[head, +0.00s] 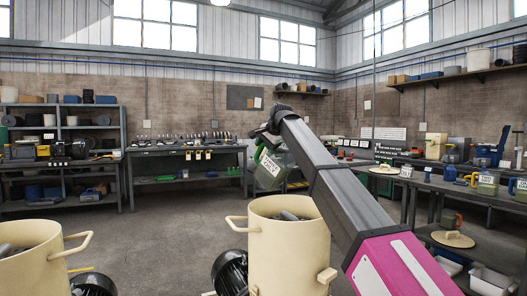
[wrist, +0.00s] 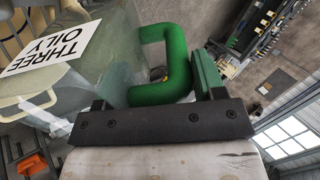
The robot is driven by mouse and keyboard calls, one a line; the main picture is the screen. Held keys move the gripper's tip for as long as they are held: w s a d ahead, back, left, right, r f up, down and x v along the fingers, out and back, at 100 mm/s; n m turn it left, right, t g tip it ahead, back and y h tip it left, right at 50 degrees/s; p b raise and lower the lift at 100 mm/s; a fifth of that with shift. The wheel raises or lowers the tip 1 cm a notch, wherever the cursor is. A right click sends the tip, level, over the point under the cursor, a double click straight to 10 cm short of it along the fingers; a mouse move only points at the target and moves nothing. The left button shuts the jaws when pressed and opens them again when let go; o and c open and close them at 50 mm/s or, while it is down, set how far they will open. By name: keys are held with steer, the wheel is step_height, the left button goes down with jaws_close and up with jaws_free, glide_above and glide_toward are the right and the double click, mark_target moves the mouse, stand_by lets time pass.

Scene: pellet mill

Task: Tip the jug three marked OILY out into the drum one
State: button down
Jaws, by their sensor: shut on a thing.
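The jug marked THREE OILY (wrist: 95,45) is clear grey with a green handle (wrist: 178,62) and a white label. My gripper (wrist: 155,98) is shut on that handle. In the head view the jug (head: 270,170) hangs tilted above and slightly left of the middle of a cream drum (head: 290,262), apart from its rim. The gripper's fingers are largely hidden there by my arm. The drum has two side handles and dark contents inside. A second cream drum (head: 35,275) stands at the left edge. No number is legible on either drum. I cannot make out any flow from the jug.
Black motors (head: 230,272) stand beside the drums. At right, a bench (head: 410,190) holds several labelled jugs (head: 487,184) and lids. A tool bench (head: 185,150) and shelving (head: 65,125) line the back wall. The floor (head: 160,225) between is clear.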

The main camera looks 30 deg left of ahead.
mark_target(278, 174)
steer(key=shift+s+d+r+t+y, duration=0.15)
steer(key=shift+s+d+t+y, duration=0.15)
steer(key=shift+d+y, duration=0.15)
steer(key=shift+s+d+r+t+y, duration=0.15)
steer(key=shift+d+t+y, duration=0.15)
steer(key=shift+y, duration=0.15)
steer(key=shift+s+d+f+t+y, duration=0.5)
steer(key=shift+s+d+t+y, duration=0.1)
steer(key=shift+d+y, duration=0.45)
steer(key=shift+s+d+f+t+y, duration=0.45)
steer(key=shift+s+d+f+y, duration=0.15)
steer(key=shift+d+y, duration=0.4)
steer(key=shift+s+d+f+t+y, duration=0.55)
steer(key=shift+d+y, duration=0.3)
steer(key=shift+d, duration=0.35)
steer(key=s+d+f+t+y, duration=0.1)
steer(key=s+d+t+y, duration=0.3)
steer(key=d+y, duration=0.4)
steer(key=shift+s+d+f+t, duration=0.35)
steer(key=shift+s+d, duration=0.5)
steer(key=shift+d, duration=0.3)
stand_by(1.9)
